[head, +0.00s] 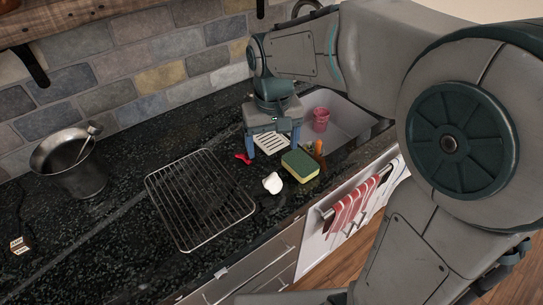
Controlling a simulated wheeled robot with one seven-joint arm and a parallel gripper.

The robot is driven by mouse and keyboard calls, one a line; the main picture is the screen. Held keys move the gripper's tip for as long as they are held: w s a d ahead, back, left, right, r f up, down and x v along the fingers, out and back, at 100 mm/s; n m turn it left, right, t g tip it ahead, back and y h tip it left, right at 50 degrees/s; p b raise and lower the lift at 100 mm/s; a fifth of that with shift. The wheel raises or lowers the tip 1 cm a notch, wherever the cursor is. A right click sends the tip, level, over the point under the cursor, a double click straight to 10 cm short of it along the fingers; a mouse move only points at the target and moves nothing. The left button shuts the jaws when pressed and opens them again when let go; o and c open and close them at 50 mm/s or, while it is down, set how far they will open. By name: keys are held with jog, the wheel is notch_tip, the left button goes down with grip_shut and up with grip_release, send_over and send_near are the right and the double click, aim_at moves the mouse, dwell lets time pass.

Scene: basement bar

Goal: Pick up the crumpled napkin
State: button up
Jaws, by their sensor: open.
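The crumpled napkin (272,183) is a small white lump on the dark speckled counter, between the wire rack and the sponge. My gripper (273,149) is above and behind it in the head view, pointing down with its two blue fingers spread apart. No napkin is between the fingers. A pale slotted piece (273,143) shows between the fingers; I cannot tell how far below them it lies.
A green and yellow sponge (300,165) lies close right of the napkin, with an orange-handled item (319,152) beside it. A red object (243,158) lies behind-left. A wire rack (168,183), a metal pot (83,182) and a sink with a pink cup (321,118) surround this area.

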aim_at(273, 178)
jog(key=f, duration=0.8)
jog(key=shift+w+a+f, duration=0.15)
jog(key=shift+w+a, duration=0.15)
jog(key=shift+a, duration=0.05)
jog(key=shift+s+d+f+p, duration=0.1)
jog(key=shift+d+f+p, duration=0.15)
jog(key=shift+f, duration=1.1)
jog(key=shift+d+f+p, duration=0.15)
jog(key=shift+f+p, duration=0.1)
jog(key=shift+f, duration=1.1)
jog(key=shift+c, duration=0.3)
jog(key=c, duration=1)
